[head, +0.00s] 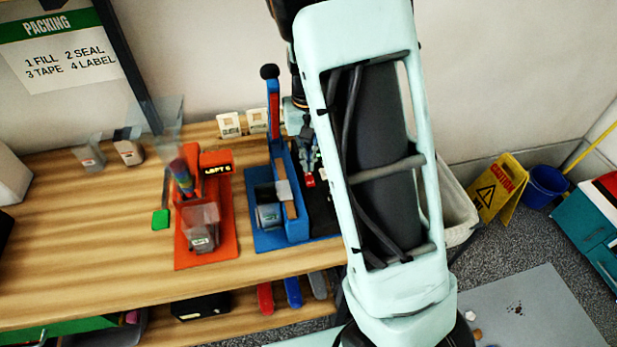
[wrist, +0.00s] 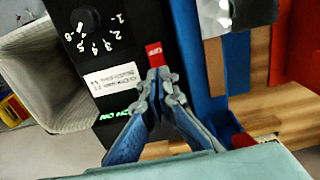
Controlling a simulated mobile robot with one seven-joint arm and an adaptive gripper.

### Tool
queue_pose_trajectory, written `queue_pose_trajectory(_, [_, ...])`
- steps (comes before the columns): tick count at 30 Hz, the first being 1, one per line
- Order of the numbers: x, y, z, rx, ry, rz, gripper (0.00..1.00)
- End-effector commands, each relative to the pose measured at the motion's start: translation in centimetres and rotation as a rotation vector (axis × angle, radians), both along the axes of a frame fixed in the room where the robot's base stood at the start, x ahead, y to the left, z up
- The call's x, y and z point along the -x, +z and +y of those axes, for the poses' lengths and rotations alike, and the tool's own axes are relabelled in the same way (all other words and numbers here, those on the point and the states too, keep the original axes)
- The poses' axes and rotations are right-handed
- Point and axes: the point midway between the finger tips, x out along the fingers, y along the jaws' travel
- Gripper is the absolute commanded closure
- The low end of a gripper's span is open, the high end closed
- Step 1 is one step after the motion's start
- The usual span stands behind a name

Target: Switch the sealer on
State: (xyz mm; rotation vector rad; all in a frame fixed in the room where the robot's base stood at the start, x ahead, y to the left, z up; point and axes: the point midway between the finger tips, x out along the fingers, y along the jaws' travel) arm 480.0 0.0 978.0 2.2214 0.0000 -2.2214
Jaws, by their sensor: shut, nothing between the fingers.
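The sealer (head: 296,232) is a blue machine with a raised red lever and a black control box, standing on the bench left of my arm. In the wrist view the black box (wrist: 126,62) carries a numbered dial (wrist: 84,21), a white label and green lit text, partly hidden by a finger. A red switch (wrist: 154,54) sits on the box; it also shows in the head view (head: 310,181). My gripper (wrist: 160,77) is shut and empty, its fingertips right at the switch's near end. I cannot tell whether they touch it or which way the switch is set.
White cards (head: 229,124) stand behind. A pale bin (head: 452,200) is right of my arm; a yellow caution sign (head: 497,187) and blue bucket (head: 544,186) stand on the floor. The bench's left front is clear.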

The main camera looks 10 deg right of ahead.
Motion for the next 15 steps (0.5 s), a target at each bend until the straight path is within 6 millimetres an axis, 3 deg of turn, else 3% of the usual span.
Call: queue_pose_trajectory(15, [0.01,-0.41,-0.01,0.0,0.0,0.0,1.0])
